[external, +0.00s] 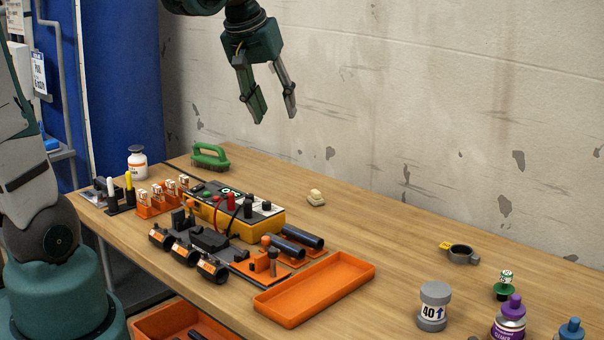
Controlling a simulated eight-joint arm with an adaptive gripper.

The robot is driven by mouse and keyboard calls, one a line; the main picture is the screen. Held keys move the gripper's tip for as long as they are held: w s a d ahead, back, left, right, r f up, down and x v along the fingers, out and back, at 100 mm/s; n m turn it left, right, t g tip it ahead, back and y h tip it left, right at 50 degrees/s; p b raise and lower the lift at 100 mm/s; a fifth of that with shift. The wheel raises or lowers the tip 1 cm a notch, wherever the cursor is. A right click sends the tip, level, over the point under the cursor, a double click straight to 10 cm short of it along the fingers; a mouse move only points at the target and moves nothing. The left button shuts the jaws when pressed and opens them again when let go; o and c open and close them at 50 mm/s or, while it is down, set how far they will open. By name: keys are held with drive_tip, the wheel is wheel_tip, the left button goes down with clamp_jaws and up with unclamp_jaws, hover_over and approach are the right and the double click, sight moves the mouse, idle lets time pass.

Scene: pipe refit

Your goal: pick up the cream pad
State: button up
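The cream pad (316,198) lies on the wooden table (400,230), right of the yellow device and clear of other objects. It looks like a small, pale, stepped block. My gripper (275,119) is open and empty, high above the table, up and to the left of the pad in the external view. Its two fingers point downward and are spread apart. Nothing hides the pad.
A yellow meter (240,218) with leads stands left of the pad, and a green-handled brush (210,156) lies behind it. An empty orange tray (315,290) sits in front.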

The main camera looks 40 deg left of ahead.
drive_tip(key=w+a+f+n+g, duration=0.1)
drive_tip(key=w+a+f+n, duration=0.2)
drive_tip(key=w, duration=0.7)
drive_tip(key=n+g, duration=0.4)
drive_tip(key=n, duration=0.2)
hover_over(317, 191)
drive_tip(key=f, duration=2.2)
drive_tip(key=shift+s+d+f, duration=0.15)
drive_tip(key=shift+s+f, duration=0.1)
drive_tip(key=shift+f, duration=0.15)
drive_tip(key=shift+w+f, duration=0.15)
drive_tip(key=shift+f, duration=0.25)
drive_tip(key=shift+f, duration=0.1)
drive_tip(key=shift+f, duration=1.15)
drive_tip(key=shift+f, duration=0.15)
drive_tip(key=shift+f+b, duration=0.4)
drive_tip(key=shift+f, duration=2.1)
